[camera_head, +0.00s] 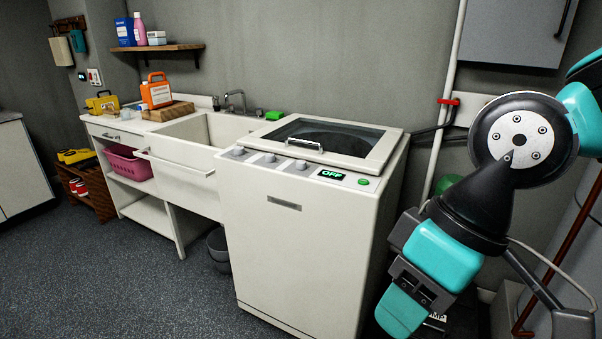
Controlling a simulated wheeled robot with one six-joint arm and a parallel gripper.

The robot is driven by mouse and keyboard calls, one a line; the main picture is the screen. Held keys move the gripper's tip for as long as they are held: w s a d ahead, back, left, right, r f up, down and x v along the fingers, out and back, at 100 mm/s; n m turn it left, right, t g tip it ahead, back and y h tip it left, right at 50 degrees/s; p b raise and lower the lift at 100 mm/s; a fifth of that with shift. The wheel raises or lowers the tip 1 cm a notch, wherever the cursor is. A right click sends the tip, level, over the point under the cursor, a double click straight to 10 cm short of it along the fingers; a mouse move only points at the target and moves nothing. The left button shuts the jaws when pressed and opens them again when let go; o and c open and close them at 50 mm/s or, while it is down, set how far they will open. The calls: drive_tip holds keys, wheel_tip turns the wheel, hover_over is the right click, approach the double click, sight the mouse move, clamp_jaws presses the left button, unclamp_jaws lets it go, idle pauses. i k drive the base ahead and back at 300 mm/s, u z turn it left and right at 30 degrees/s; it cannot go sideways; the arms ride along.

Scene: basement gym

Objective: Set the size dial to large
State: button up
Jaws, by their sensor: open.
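The white top-loading washing machine (300,240) stands in the middle of the head view. Three round grey dials sit in a row on its front top panel: a left dial (238,151), a middle dial (270,157) and a right dial (301,165). Their labels and pointer settings are too small to read, so I cannot tell which one is the size dial. A display (332,174) beside them reads OFF. My gripper (412,285) hangs at the lower right, beside the machine and apart from the dials. It is open, and nothing shows held; its fingertips are not clearly visible.
The machine's glass lid (325,137) is closed, with a handle near the dials. A green button (363,182) lies right of the display. A white sink (190,165) adjoins on the left. The floor (130,275) in front is clear. A red-handled pipe (447,102) rises behind.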

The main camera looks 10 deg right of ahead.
sight(301, 164)
drive_tip(key=u, duration=0.45)
drive_tip(key=i, duration=0.95)
drive_tip(key=z, duration=0.5)
